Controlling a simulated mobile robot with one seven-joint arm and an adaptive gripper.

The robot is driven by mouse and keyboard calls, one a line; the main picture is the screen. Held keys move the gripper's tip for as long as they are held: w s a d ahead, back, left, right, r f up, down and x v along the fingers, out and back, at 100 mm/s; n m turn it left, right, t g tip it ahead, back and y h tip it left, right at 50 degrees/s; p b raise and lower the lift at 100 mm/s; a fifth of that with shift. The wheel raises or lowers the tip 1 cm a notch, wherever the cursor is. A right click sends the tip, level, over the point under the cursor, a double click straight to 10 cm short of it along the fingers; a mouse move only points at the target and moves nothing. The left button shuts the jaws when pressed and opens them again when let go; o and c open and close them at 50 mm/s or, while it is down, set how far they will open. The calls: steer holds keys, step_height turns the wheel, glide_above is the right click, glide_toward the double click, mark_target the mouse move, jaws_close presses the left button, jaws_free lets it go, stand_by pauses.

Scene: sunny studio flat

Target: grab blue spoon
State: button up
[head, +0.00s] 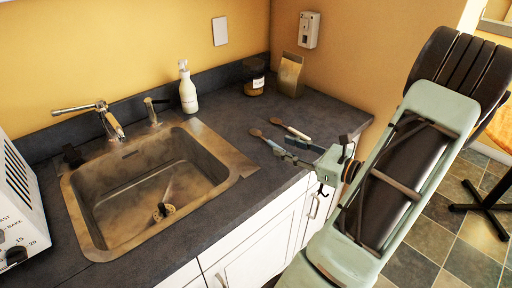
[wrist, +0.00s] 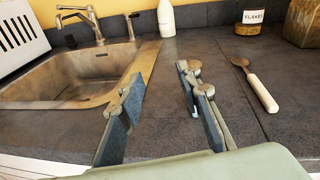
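The blue spoon (head: 272,146) lies on the dark counter, with a brown bowl and a light blue handle. In the head view its handle end reaches close to my gripper (head: 304,153). In the wrist view my gripper (wrist: 158,88) is open, its two fingers wide apart with bare counter between them. The blue spoon is hard to make out there; it seems mostly hidden by the right finger. I cannot tell whether that finger touches it.
A white-handled spoon (head: 291,130) lies just beyond the blue one, to the right in the wrist view (wrist: 258,88). A metal sink (head: 215,143), white bottle (head: 187,92), labelled jar (head: 254,84) and bag (head: 290,76) stand around. A white appliance (head: 18,215) is far left.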

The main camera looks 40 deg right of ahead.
steer(key=d+m, duration=0.1)
steer(key=d+m+t+h, duration=0.1)
steer(key=d+h, duration=0.1)
steer(key=shift+s+d+r+m+t, duration=0.25)
steer(key=shift+s+r+m+t, duration=0.05)
steer(key=shift+s+r+m, duration=0.1)
steer(key=shift+d+f+h, duration=0.15)
steer(key=shift+d+h, duration=0.15)
steer(key=shift+h, duration=0.1)
steer(key=b, duration=0.1)
glide_toward(269, 142)
steer(key=s, duration=0.2)
steer(key=shift+s+d+f, duration=0.25)
steer(key=shift+d+f, duration=0.05)
steer(key=shift+d, duration=0.1)
steer(key=shift+w+a+r, duration=0.1)
steer(key=shift+w+r, duration=0.05)
steer(key=shift+w, duration=0.9)
steer(key=shift+w+a, duration=0.15)
steer(key=shift+w, duration=2.5)
jaws_close()
